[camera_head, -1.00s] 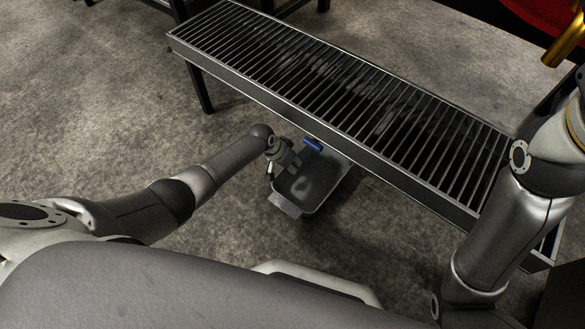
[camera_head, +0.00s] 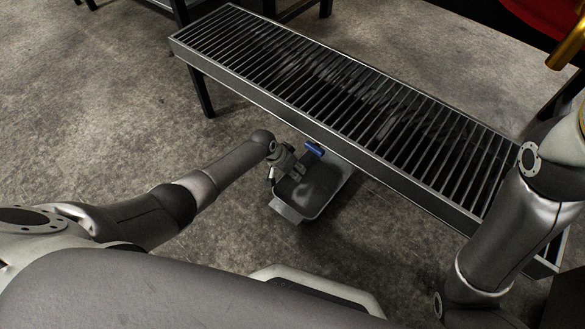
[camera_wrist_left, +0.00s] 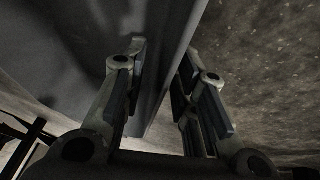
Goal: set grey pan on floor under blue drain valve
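The grey pan (camera_head: 322,190) is a shallow open tray low by the floor, partly under the front edge of the slatted conveyor. The blue drain valve (camera_head: 314,149) shows at the conveyor's lower edge, above the pan's far side. I cannot tell exactly whether the pan is centred under it. My left gripper (camera_head: 294,171) is over the pan's left side. In the left wrist view, its fingers (camera_wrist_left: 162,75) stand apart, with the edge of a grey surface, likely the pan (camera_wrist_left: 165,55), running between them. My right gripper is out of view; only its arm shows at right.
The slatted conveyor (camera_head: 240,95) runs diagonally across, with a dark leg (camera_head: 200,92) at its left end. Bare concrete floor (camera_head: 90,110) is free to the left. A gold-coloured part (camera_head: 567,47) and a red surface show at top right.

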